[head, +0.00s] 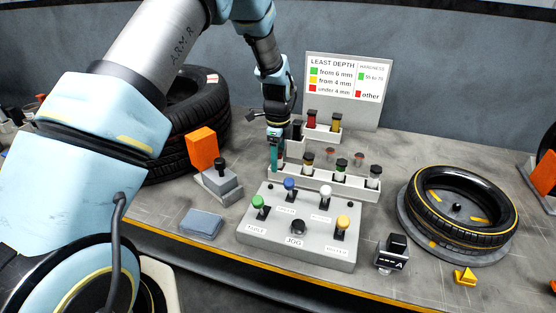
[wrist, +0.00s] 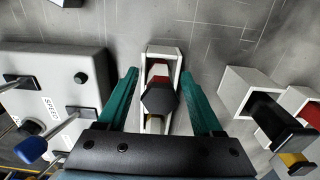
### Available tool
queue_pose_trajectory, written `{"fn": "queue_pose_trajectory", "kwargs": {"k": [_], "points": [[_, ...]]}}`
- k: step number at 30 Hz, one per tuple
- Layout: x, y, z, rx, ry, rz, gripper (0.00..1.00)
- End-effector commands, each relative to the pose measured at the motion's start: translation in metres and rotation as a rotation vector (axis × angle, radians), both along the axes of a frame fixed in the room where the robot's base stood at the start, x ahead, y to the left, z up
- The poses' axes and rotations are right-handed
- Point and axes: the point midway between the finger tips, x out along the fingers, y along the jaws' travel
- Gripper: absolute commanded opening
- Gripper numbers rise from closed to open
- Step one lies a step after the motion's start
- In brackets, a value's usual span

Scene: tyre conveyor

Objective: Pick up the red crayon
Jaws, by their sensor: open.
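My gripper (head: 275,160) points down at the left end of the white rack (head: 335,183) behind the grey lever panel. In the wrist view, my two teal fingers (wrist: 160,103) are apart, one on each side of a narrow white holder (wrist: 148,62). In that holder stands a piece with a black hexagonal top (wrist: 159,98) and red showing beside it; the top hides most of it. A red piece with a dark top (head: 311,121) also stands in the back holder, beside a yellow one (head: 336,122). I cannot tell which red piece is the crayon.
The lever panel (head: 292,250) with coloured knobs stands in front of the rack. Several dark-topped pieces stand along the rack. A tyre (head: 460,205) lies at right, stacked tyres (head: 185,115) at left. An orange block (head: 202,147) stands near my arm.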

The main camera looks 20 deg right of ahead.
Motion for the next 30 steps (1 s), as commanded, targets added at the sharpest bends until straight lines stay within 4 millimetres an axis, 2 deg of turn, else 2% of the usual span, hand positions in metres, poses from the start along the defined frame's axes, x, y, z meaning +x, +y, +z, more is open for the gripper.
{"fn": "queue_pose_trajectory", "kwargs": {"k": [3,21,30], "points": [[0.0,-0.0003,0.0001,-0.001,-0.001,0.0,0.65],[-0.0001,-0.0004,0.0006,-0.001,-0.001,0.0,0.0],[0.0,-0.0004,0.0007,-0.001,-0.001,0.0,0.0]]}}
